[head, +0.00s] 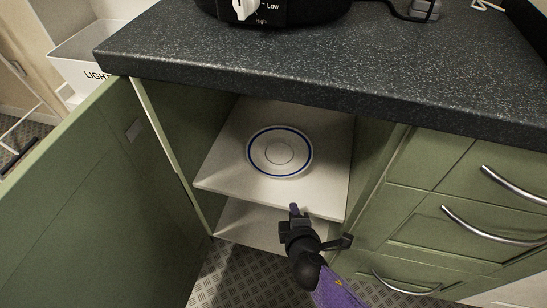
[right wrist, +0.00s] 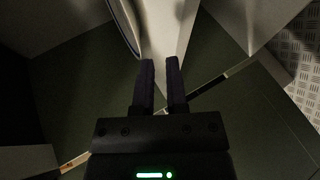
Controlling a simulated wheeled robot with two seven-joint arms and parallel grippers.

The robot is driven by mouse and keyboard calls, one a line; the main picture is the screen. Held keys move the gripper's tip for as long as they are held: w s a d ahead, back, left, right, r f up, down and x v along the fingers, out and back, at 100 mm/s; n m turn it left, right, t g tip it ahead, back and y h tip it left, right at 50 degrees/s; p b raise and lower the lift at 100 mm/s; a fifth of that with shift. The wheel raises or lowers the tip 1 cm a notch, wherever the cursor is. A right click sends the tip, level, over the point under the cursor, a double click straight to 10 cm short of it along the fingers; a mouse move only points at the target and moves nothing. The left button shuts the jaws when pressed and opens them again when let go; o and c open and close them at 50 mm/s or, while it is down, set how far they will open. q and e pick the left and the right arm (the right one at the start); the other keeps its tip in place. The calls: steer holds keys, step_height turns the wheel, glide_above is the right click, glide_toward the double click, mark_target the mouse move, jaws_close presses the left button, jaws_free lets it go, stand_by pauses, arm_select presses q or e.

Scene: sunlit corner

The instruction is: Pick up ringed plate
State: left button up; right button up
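The ringed plate (head: 280,152), white with a blue ring near its rim and a fainter inner ring, lies flat on the upper white shelf (head: 228,176) inside the open green cabinet. My right gripper (head: 295,209) is in front of the shelf's front edge, below and apart from the plate. In the right wrist view its two dark purple fingers (right wrist: 160,62) stand a little apart with nothing held between them. A curved edge that looks like the plate's rim (right wrist: 127,28) shows beyond them, up and to the left. My left gripper is not in view.
The green cabinet door (head: 85,200) is swung open on the left. The dark speckled countertop (head: 330,75) overhangs the shelf, with a black slow cooker (head: 300,10) on top. Drawers with metal handles (head: 490,228) stand at the right. A lower shelf (head: 250,222) lies beneath.

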mark_target(284, 177)
steer(key=shift+n+t, duration=0.5)
steer(key=b+x, duration=0.2)
steer(key=x, duration=0.1)
steer(key=r+b+x, duration=0.1)
steer(key=b+x, duration=0.1)
steer(key=x, duration=0.2)
steer(key=r+b+x, duration=0.1)
steer(key=b+x, duration=0.1)
steer(key=x, duration=0.1)
steer(key=shift+w+a+f, duration=0.1)
steer(key=shift+w+a, duration=0.35)
steer(key=shift+w, duration=0.4)
steer(key=shift+r, duration=0.25)
jaws_close()
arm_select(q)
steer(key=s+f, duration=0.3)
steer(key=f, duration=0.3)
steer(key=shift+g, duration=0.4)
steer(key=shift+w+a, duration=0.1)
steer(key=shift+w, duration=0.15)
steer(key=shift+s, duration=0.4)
